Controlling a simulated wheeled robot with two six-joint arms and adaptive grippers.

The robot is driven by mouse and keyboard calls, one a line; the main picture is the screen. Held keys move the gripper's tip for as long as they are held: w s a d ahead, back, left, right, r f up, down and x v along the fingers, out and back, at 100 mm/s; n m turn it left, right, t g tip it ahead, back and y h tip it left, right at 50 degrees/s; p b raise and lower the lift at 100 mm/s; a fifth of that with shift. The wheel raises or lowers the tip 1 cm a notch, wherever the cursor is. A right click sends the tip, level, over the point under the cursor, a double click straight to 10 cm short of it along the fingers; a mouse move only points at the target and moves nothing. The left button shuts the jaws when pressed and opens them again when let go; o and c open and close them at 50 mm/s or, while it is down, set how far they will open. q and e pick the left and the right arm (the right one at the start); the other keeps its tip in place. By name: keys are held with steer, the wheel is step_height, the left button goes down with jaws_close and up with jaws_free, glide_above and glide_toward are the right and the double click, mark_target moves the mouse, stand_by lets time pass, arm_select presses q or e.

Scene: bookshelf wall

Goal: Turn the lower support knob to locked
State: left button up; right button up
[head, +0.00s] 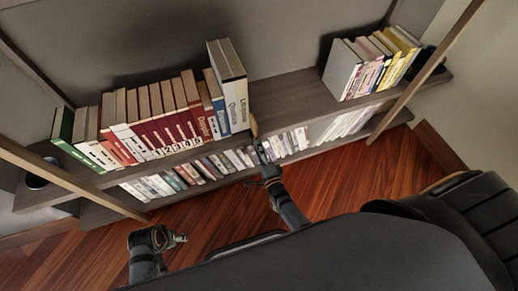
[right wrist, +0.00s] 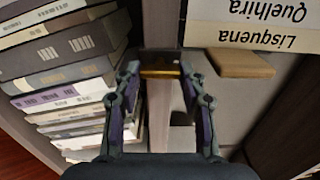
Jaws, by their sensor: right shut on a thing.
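A small brass-coloured piece (right wrist: 160,72), which I take to be the lower support knob, sits at the shelf's front edge between the fingertips of my right gripper (right wrist: 158,80). The right gripper is shut on it. Its mark and the way it is turned cannot be read. In the head view my right gripper (head: 262,152) is at the front edge of the upper shelf, below the tall books, and hides the knob. A tan wooden piece (right wrist: 240,63) lies to the right of the fingers. My left gripper (head: 178,238) is low over the floor, away from the shelves; its jaws are unclear.
The upper shelf (head: 285,92) holds a row of books (head: 150,118) at left and another group (head: 372,62) at right, with bare board between. The lower shelf carries more books (head: 190,170) close to my right gripper. Wooden floor (head: 345,170) is open in front.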

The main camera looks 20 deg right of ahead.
stand_by(0.3)
steer(key=o, duration=1.1)
steer(key=shift+o, duration=0.2)
steer(key=s, duration=1.2)
steer(key=shift+d, duration=0.2)
